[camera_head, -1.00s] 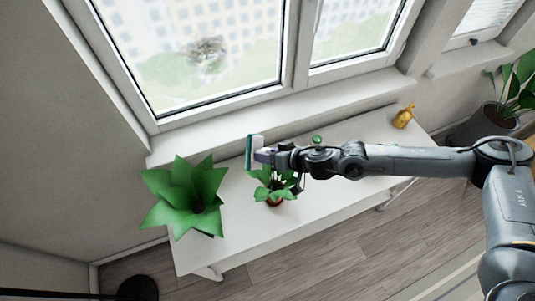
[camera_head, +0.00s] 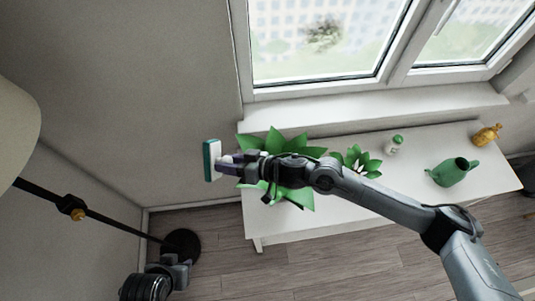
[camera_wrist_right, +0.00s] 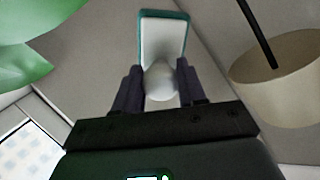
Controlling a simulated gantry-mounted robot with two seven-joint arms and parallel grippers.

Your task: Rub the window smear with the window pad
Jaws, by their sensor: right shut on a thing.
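The window pad (camera_head: 212,160) is a white and teal block with a pale handle. My right gripper (camera_head: 229,163) is shut on that handle, holding the pad in the air left of the large plant, with grey wall behind. In the right wrist view the pad (camera_wrist_right: 176,35) extends beyond the fingers, and its rounded handle (camera_wrist_right: 160,84) sits between them. The window smear (camera_head: 323,33) is a dark, greyish patch on the left pane, up and right of the pad and well apart from it. Part of my left arm (camera_head: 150,284) shows at bottom left; its jaw state is unclear.
A large green plant (camera_head: 300,198) is under my right forearm on the white table (camera_head: 420,150). A small plant (camera_head: 362,163), a white bottle (camera_head: 393,146), a green watering can (camera_head: 453,172) and a yellow bottle (camera_head: 487,134) stand rightward. A floor lamp (camera_head: 110,222) leans in at left.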

